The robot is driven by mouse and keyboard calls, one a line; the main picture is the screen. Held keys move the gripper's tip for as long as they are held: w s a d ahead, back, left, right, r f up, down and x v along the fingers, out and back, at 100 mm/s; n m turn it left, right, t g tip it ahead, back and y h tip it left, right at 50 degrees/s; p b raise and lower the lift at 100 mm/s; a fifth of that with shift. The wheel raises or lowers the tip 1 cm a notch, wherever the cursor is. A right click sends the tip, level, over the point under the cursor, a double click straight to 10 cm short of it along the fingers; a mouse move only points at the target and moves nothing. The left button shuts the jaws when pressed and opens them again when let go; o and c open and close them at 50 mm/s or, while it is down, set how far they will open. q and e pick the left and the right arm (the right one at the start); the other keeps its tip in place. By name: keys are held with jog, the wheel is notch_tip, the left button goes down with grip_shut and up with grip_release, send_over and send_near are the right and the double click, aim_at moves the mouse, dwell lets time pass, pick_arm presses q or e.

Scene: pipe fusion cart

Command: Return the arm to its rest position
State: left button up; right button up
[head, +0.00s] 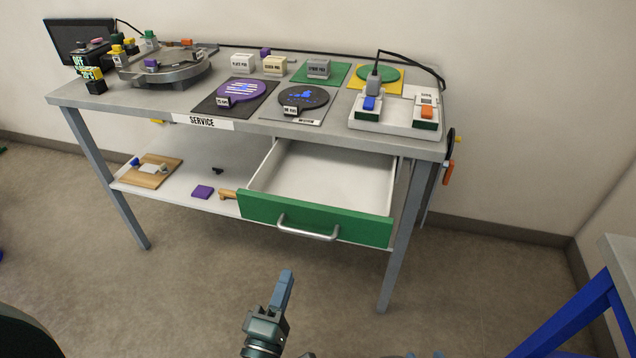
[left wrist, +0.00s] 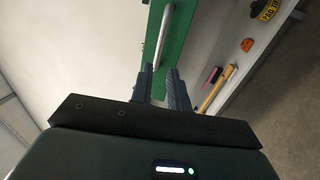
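My left gripper (head: 286,276) is at the bottom middle of the head view, in front of the cart and below the open drawer. In the left wrist view its two fingers (left wrist: 159,78) stand apart with nothing seen held between them. The drawer has a green front (head: 315,217) and is pulled out, with a bare white inside. Its metal handle (head: 308,234) is beyond my fingertips, with a gap in the head view. The handle (left wrist: 163,35) also shows ahead of the fingers in the left wrist view. My right gripper cannot be made out.
The cart top (head: 228,137) holds a round fixture (head: 165,68), coloured mats and a white tray (head: 395,121). The lower shelf (head: 185,181) bears a wooden board (head: 150,171) and a purple block (head: 203,192). A blue-legged table (head: 570,318) stands at right. The floor before the cart is clear.

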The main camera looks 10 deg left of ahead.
jog(key=shift+r, duration=0.1)
